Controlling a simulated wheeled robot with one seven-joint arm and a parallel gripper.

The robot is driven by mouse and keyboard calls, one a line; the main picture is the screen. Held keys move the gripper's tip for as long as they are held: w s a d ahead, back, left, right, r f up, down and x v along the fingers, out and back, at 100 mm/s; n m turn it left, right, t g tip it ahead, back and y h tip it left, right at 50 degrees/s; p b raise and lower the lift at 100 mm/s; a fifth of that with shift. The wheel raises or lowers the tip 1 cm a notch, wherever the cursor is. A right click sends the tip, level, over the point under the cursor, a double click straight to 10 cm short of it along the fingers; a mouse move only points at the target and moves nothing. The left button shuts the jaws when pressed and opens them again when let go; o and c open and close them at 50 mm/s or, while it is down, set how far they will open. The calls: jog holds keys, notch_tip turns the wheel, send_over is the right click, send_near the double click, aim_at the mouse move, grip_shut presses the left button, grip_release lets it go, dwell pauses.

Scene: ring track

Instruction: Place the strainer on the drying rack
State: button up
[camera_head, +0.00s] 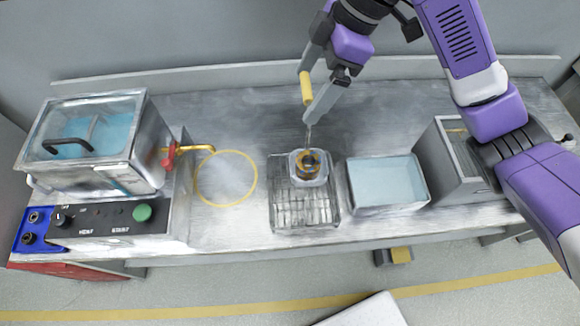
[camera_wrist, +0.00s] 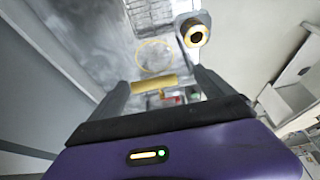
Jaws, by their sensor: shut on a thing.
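My gripper (camera_head: 310,98) is shut on the yellow handle (camera_head: 306,87) of the strainer, above the back of the drying rack. The handle also shows across the fingers in the wrist view (camera_wrist: 153,84). A thin rod runs down from the fingers toward the strainer's round end (camera_head: 308,164), which has a yellow-brown ring and dark middle; it shows at the upper right of the wrist view (camera_wrist: 194,32). The wire drying rack (camera_head: 290,213) lies on the steel bench. The round end appears over its back part; I cannot tell whether it touches the wires.
A water-filled tray (camera_head: 424,196) stands right of the rack, with a grey slotted box (camera_head: 450,170) beyond. A yellow circle (camera_head: 252,190) marks the bench to the left. The lidded water tank (camera_head: 130,172) with a red-handled tap (camera_head: 170,155) stands farther left.

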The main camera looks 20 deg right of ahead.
notch_tip(320, 180, down, 18)
jog(key=shift+f, duration=0.2)
dwell(0.4)
jog(key=shift+f, duration=0.1)
jog(key=shift+f, duration=0.1)
jog(key=o, duration=1.8)
jog(key=shift+c, duration=0.2)
jog(key=v, duration=1.2)
jog(key=shift+r+b, duration=0.25)
jog(key=shift+b, duration=0.2)
